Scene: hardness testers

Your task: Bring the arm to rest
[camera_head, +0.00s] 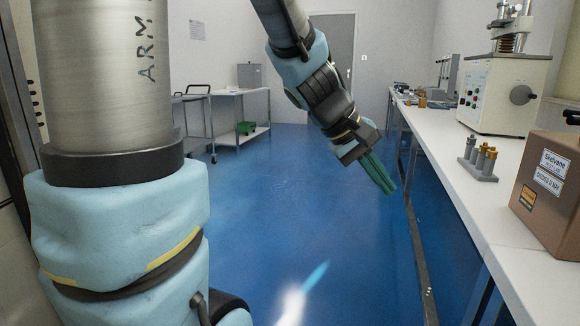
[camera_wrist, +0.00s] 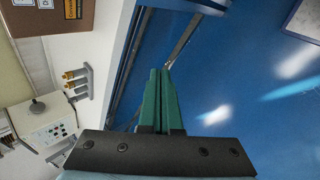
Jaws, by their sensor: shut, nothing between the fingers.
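My gripper (camera_head: 379,173) hangs from my arm in the middle of the head view, over the blue floor and left of the long white bench. Its green fingers are closed together and point down to the right. In the wrist view the two green fingers (camera_wrist: 159,88) lie side by side with nothing between them. The gripper is apart from the bench and touches nothing.
The white bench (camera_head: 484,209) runs along the right. A table (camera_head: 238,92) stands at the back left. The blue floor (camera_head: 330,230) is clear.

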